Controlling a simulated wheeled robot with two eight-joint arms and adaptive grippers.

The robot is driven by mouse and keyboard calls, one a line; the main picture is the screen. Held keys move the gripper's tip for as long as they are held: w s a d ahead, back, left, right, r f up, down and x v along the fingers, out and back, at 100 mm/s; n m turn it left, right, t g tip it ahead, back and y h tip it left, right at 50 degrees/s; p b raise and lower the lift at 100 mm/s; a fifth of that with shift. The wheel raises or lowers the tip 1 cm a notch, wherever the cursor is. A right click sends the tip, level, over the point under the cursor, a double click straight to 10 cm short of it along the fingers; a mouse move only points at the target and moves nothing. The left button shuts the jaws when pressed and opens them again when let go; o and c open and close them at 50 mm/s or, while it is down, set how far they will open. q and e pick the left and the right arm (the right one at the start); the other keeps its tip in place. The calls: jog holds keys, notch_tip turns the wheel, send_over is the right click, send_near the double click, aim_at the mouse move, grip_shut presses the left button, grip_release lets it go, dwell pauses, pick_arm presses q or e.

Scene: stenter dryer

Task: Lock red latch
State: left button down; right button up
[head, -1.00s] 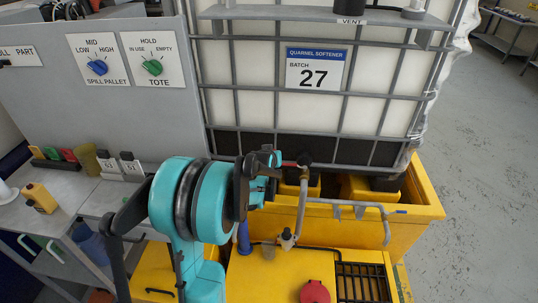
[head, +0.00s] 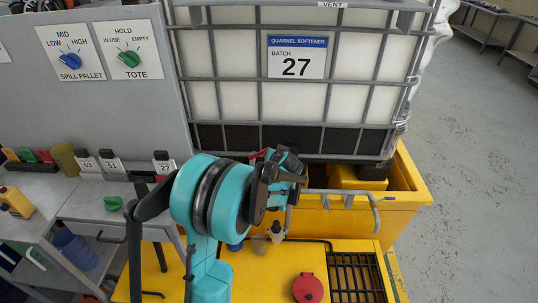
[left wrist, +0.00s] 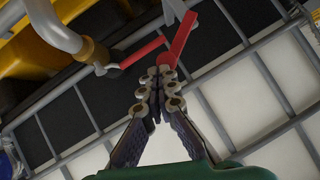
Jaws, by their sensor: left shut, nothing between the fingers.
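A red latch (left wrist: 181,42) shows in the left wrist view as a slanted red piece just beyond my fingertips. I cannot tell whether the two red parts are joined. A bit of red (head: 257,155) shows in the head view beside my wrist, mostly hidden. My left gripper (left wrist: 158,76) is shut and empty, its tips at or very near the lower end of the latch; contact is unclear. In the head view the left gripper (head: 290,165) is at the tote's lower edge.
The caged white tote (head: 350,60) stands behind in a yellow spill pallet (head: 408,190). A grey bent pipe (head: 345,193) crosses the pallet's front. A yellow cover with a red round cap (head: 308,288) and black grating (head: 355,275) lies in front. A grey panel and bench stand left.

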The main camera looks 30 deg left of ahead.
pick_arm(q)
jog(key=f, duration=0.1)
jog(key=d+y+b, duration=0.1)
jog(key=f+m+b, duration=0.1)
jog(key=shift+w+d+f+g, duration=0.15)
jog(key=shift+w+f+g, duration=0.15)
jog(key=shift+w, duration=0.1)
jog(key=shift+s+a+f+b, duration=0.25)
jog(key=shift+s+a+b, duration=0.15)
jog(key=shift+a, duration=0.2)
